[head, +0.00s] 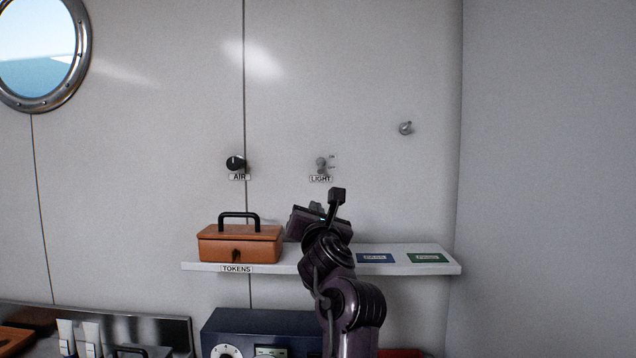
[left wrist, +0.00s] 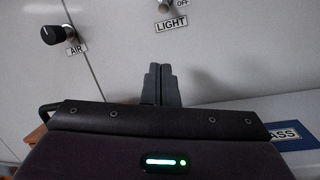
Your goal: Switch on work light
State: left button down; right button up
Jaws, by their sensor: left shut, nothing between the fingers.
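The light switch (head: 321,164) is a small grey toggle on the white wall, above a label (head: 320,178) reading LIGHT. In the left wrist view the LIGHT label (left wrist: 171,23) shows near the top with the word OFF to its upper right; part of the switch is cut off by the top edge. My left gripper (head: 316,207) is below the switch in the head view, pointing toward the wall. In the left wrist view its fingers (left wrist: 161,82) are together and empty, below the label and apart from the switch. My right gripper is not in view.
A black AIR knob (head: 235,163) is left of the switch. Below, a white shelf (head: 300,266) holds an orange TOKENS box (head: 240,245), a blue card (head: 375,258) and a green card (head: 427,258). A small grey knob (head: 405,128) is at right. The wall around the switch is clear.

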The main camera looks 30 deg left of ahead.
aim_at(311, 186)
pick_arm(q)
jog(key=p+x, duration=0.4)
jog(key=x, duration=0.6)
jog(key=shift+r, duration=0.1)
jog(key=shift+s+d+r+p, duration=0.1)
jog(key=shift+d+r+p, duration=0.25)
jog(key=shift+r+p, duration=0.25)
jog(key=shift+s+d+r+p, duration=0.1)
jog(key=shift+d+r+p, duration=0.3)
jog(key=shift+r+p, duration=0.15)
jog(key=shift+s+d+r, duration=0.1)
jog(key=shift+d+r, duration=0.2)
jog(key=shift+a, duration=0.1)
